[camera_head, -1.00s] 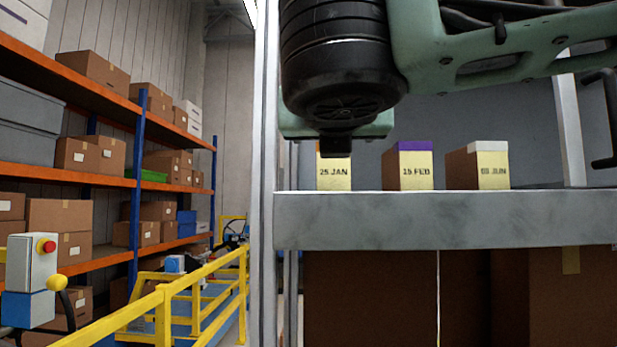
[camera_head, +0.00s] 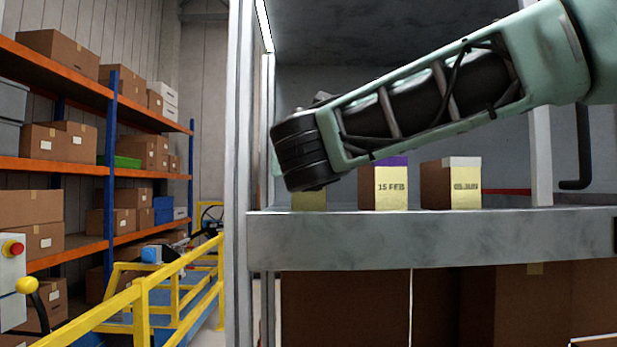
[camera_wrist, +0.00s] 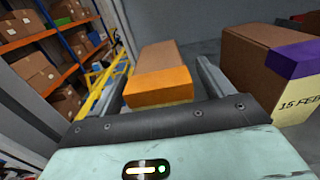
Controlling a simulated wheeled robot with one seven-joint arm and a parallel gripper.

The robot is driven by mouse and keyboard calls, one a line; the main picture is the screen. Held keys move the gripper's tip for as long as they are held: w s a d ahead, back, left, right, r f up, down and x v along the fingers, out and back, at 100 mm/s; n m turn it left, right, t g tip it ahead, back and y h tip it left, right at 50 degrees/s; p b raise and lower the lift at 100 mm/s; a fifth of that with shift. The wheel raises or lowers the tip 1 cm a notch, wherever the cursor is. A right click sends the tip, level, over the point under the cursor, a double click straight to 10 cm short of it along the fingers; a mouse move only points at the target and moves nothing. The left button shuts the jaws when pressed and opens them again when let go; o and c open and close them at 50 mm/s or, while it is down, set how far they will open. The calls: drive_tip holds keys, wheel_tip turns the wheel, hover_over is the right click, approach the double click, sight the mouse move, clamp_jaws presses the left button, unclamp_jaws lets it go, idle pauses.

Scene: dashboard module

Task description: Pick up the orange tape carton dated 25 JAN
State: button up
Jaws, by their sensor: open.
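The orange tape carton (camera_wrist: 160,73) stands between the two fingers of my open gripper (camera_wrist: 160,88) in the wrist view. Its orange tape band faces me, and a strip of yellow label shows below the band. In the head view only the lower yellow part of this carton (camera_head: 309,198) shows on the shelf. My arm hides the rest, and its date cannot be read now. The fingers reach along both sides of the carton; I cannot tell whether they touch it. My gripper's fingers are hidden in the head view.
The purple tape carton, 15 FEB (camera_head: 390,187), stands to the right, close to the right finger in the wrist view. Farther right is the white tape carton (camera_head: 465,186). A grey shelf edge (camera_head: 430,240) runs below them, with an upright post (camera_head: 240,150) at left.

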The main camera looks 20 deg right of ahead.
drive_tip(key=shift+x, duration=1.15)
drive_tip(key=c, duration=1.4)
drive_tip(key=shift+o, duration=0.2)
drive_tip(key=shift+r, duration=0.1)
